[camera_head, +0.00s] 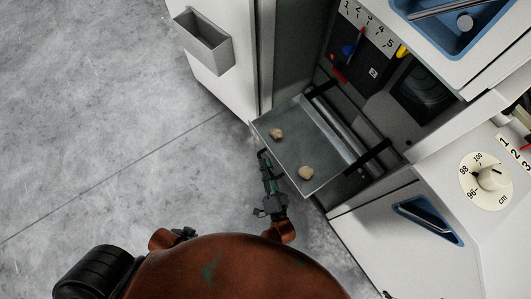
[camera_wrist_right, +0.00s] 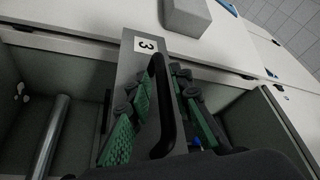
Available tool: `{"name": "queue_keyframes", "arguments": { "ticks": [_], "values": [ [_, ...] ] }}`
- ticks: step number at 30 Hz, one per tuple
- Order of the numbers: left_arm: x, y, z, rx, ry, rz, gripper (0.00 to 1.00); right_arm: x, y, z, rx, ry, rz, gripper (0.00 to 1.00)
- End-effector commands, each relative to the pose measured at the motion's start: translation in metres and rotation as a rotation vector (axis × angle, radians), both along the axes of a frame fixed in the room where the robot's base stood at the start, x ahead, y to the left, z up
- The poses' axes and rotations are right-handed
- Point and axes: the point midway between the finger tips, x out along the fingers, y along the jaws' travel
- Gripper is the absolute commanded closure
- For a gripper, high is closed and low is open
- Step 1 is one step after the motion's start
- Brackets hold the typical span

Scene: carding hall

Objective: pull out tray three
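Tray three (camera_head: 293,143) is a flat grey tray sticking out of the machine bay in the head view. Two pale fluffy lumps lie on it. In the right wrist view its front plate (camera_wrist_right: 133,65) carries a "3" label and a black arched handle (camera_wrist_right: 165,105). My right gripper (camera_head: 265,158) is at the tray's outer front edge.
A grey bin (camera_head: 203,42) hangs on the white cabinet door to the left. A white panel with a dial (camera_head: 487,178) and a blue recessed handle (camera_head: 428,220) stands to the right. A roller (camera_head: 336,127) lies behind the tray. The concrete floor at left is clear.

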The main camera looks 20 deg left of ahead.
Motion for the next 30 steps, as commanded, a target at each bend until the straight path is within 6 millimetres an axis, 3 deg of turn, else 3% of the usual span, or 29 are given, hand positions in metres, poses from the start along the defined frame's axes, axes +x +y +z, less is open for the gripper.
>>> {"name": "queue_keyframes", "arguments": {
  "ticks": [14, 22, 28, 29, 30],
  "values": [
    [0.0, 0.0, 0.0, 0.0, 0.001, 0.0, 0.6, 0.001, 0.0, 0.011, 0.005, -0.004, -0.002, 0.73],
    [0.0, 0.0, 0.0, 0.0, 0.0, 0.0, 0.6, 0.002, 0.0, 0.062, 0.011, -0.011, -0.005, 0.73],
    [0.0, 0.0, 0.001, 0.0, -0.001, 0.0, 0.6, 0.003, 0.002, 0.099, 0.012, -0.021, -0.005, 0.65],
    [0.001, 0.0, 0.001, 0.0, -0.001, 0.0, 0.6, 0.004, 0.002, 0.102, 0.012, -0.021, -0.004, 0.73],
    [0.001, 0.0, 0.001, 0.0, -0.002, 0.0, 0.6, 0.003, 0.002, 0.105, 0.012, -0.019, -0.004, 0.73]
  ]
}}
